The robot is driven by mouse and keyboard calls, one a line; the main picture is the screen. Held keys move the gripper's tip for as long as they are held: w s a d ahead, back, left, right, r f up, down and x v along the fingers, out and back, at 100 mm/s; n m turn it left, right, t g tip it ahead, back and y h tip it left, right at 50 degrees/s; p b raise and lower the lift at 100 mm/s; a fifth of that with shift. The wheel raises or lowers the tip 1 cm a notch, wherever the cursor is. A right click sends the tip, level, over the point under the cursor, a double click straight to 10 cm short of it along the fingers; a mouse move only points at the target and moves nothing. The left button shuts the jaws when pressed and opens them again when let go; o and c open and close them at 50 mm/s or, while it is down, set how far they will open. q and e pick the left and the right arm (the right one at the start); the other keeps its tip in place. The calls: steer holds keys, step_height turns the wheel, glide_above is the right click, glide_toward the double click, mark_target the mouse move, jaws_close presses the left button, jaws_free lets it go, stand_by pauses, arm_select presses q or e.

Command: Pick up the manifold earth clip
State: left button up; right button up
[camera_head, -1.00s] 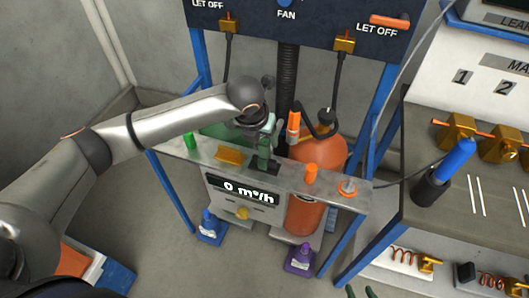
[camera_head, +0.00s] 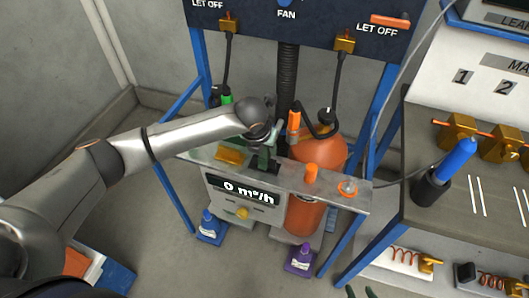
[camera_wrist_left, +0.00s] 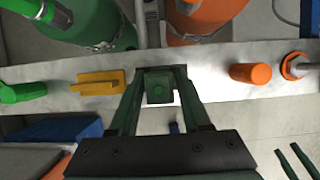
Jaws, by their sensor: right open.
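A dark green block with a lighter green button (camera_wrist_left: 160,90) stands on the metal shelf, in a dark surround; I take it for the manifold earth clip, but cannot be sure. My left gripper (camera_wrist_left: 160,78) is over it, with one finger on each side and small gaps between. In the head view my left gripper (camera_head: 264,158) is at the middle of the shelf, where my wrist hides part of the block. My right gripper (camera_head: 360,292) shows only its green fingertips at the bottom edge, apart and empty; these also show in the left wrist view (camera_wrist_left: 297,160).
The metal shelf (camera_head: 335,191) also carries a yellow block (camera_head: 229,156), an orange cap (camera_head: 311,174) and an orange ring fitting (camera_head: 347,187). An orange cylinder (camera_head: 325,152) stands close behind. A bench (camera_head: 440,205) with yellow clamps is at the right.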

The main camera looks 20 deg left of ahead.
arm_select(q)
jaws_close()
steer(key=shift+r, duration=0.1)
stand_by(0.4)
